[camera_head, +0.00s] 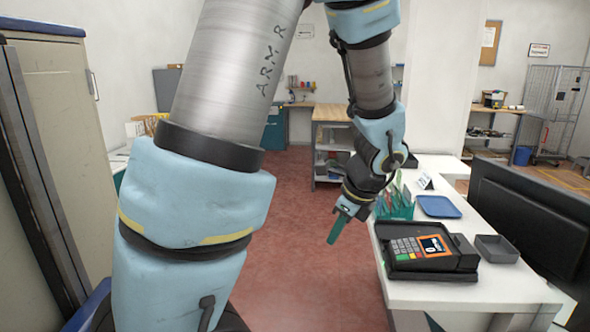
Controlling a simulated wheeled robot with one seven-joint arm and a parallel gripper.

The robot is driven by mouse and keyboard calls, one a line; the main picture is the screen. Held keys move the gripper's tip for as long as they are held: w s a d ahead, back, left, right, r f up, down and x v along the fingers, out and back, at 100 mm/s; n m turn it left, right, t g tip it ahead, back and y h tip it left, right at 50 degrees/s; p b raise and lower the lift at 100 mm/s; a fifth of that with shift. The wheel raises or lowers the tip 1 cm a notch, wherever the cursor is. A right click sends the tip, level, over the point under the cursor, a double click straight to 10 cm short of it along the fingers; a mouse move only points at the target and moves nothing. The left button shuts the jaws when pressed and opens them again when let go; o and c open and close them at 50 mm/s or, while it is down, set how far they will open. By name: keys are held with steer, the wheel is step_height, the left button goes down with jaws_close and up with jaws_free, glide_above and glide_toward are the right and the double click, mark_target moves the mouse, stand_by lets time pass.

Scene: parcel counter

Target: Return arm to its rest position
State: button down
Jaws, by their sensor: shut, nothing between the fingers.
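My gripper (337,228) is at the lower end of my arm, in the middle of the head view. It points down and slightly left, over the red floor just left of the white counter's edge. Its fingers look like one narrow green tip, shut with nothing held. My arm (240,80) fills the left and upper middle of the view, bent over at the top, with its far part hanging down to the gripper. The arm hides part of the room behind it.
The white counter (440,292) at right carries a card terminal (425,252), a grey tray (497,248), a blue tray (438,206) and a green holder (395,205) close beside my gripper. A black monitor (530,220) stands at far right. Red floor (295,270) is clear below the gripper.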

steer(key=s+a+n+g+h+b, duration=0.1)
steer(key=s+a+n+h, duration=0.2)
steer(key=a+n, duration=1.3)
steer(key=shift+s+f+n+g+b, duration=0.4)
steer(key=shift+s+n, duration=0.2)
steer(key=shift+n, duration=3.4)
